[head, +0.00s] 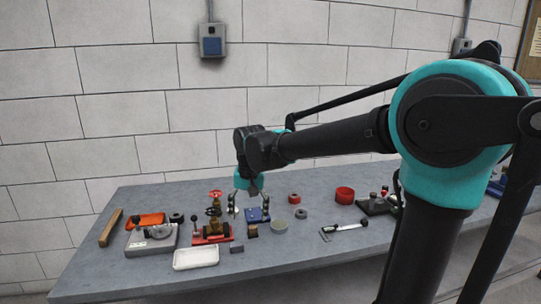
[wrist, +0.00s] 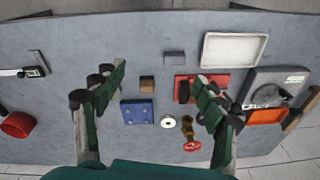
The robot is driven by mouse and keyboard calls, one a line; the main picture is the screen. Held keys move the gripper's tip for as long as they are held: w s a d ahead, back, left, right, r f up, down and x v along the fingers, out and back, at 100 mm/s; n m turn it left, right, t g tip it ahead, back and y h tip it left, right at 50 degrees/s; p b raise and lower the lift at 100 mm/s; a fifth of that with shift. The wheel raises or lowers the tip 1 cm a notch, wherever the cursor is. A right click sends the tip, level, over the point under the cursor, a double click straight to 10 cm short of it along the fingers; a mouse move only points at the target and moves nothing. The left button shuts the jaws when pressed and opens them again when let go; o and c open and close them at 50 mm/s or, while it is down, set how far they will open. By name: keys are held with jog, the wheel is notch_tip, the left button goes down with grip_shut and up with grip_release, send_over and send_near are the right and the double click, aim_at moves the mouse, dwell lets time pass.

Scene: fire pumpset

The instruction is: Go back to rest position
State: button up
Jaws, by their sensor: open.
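The valve's red handwheel (wrist: 192,146) shows close to the right finger. The right finger hides part of the red base.
The grey table (head: 330,252) holds a white tray (head: 196,257), a grey device (head: 150,240), a wooden bar (head: 110,227), a caliper (head: 343,229) and a red ring (head: 345,195). A block wall stands behind. Free room lies above the table and along its front right.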

jog(key=s+d+f+t, duration=0.1)
jog(key=s+d+f, duration=0.3)
jog(key=d, duration=0.4)
jog(key=s+d+f+t, duration=0.1)
jog(key=s+d+f, duration=0.4)
jog(key=d+f, duration=0.2)
jog(key=s+d+f+t, duration=0.1)
jog(key=s+d+f, duration=0.3)
jog(key=d, duration=0.7)
jog(key=shift+s+f+h, duration=0.4)
jog(key=shift+f, duration=0.4)
